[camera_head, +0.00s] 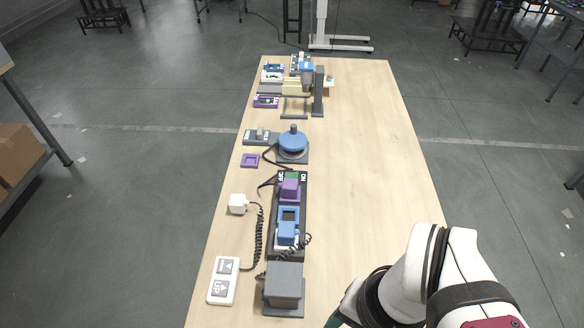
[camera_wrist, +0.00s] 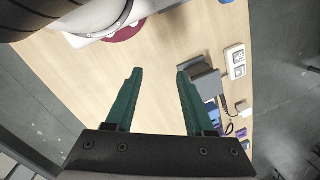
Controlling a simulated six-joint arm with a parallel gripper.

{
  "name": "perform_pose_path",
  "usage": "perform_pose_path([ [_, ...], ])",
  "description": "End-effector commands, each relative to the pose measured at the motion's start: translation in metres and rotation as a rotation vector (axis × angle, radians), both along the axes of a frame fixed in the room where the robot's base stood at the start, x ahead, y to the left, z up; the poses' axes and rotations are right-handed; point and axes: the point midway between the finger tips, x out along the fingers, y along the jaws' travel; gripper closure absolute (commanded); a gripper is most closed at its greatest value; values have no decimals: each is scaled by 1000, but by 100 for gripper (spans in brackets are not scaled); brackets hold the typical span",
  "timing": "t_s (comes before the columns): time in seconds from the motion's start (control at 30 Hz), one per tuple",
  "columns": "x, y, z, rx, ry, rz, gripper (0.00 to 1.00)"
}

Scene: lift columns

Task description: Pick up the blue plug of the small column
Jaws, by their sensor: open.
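A blue plug-like block (camera_head: 287,232) sits in a long dark tray (camera_head: 304,205) on the wooden table in the head view. Behind it in the same tray is a purple block (camera_head: 289,190) next to ON/OFF lettering. A grey block (camera_head: 283,285) stands at the tray's near end. My gripper (camera_wrist: 160,72) is open and empty, its two green fingers apart above the table in the wrist view. The grey block (camera_wrist: 204,86) shows there just right of the right finger; the blue parts beyond it are small and partly hidden. I cannot tell which part is the small column.
A white two-button handset (camera_head: 223,281) and white plug (camera_head: 238,204) with a coiled cable lie left of the tray. A blue round device (camera_head: 292,142), a purple square frame (camera_head: 250,160) and a grey stand (camera_head: 318,92) are farther back. The table's right side is clear.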

Motion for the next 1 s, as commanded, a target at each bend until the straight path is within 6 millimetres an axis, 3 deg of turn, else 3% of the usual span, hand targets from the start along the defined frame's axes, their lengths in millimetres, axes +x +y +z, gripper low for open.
perform_pose_path([
  [0.27,0,0,0,0,0,0,44],
  [0.43,0,0,0,0,0,0,15],
  [0.67,0,0,0,0,0,1,15],
  [0.73,8,1,4,-3,-7,60,15],
  [0.77,18,2,8,-8,-16,133,15],
  [0.83,57,7,20,-24,-49,427,15],
  [0.9,110,22,28,-42,-89,824,15],
  [1.0,180,54,23,-60,-135,1368,15],
])
